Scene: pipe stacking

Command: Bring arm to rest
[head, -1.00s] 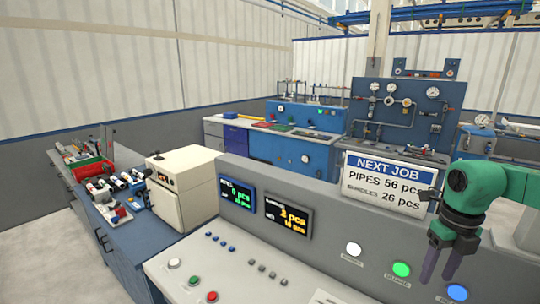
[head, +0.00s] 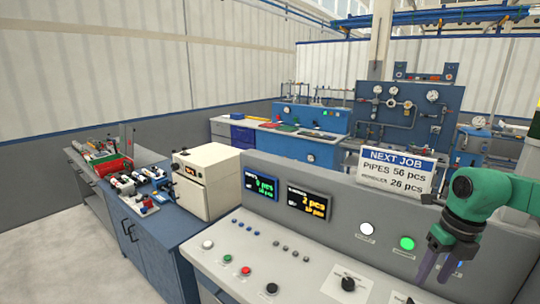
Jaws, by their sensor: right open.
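My right gripper (head: 436,262) is at the lower right in the head view, on a green arm (head: 480,192). Its two dark fingers point down with a gap between them, open and empty. It is in front of the right part of the grey control console (head: 330,230), near the lit green button (head: 407,243), and partly covers a blue-lit button beside it. I cannot tell whether it touches the console. My left gripper is not in view.
The console bears two displays, a white-lit button (head: 367,229), a black knob (head: 348,284) and a NEXT JOB sign (head: 397,170). To the left, a blue bench (head: 160,232) holds a cream box (head: 208,183) and small parts. Gauge panels stand behind. Bare floor shows at lower left.

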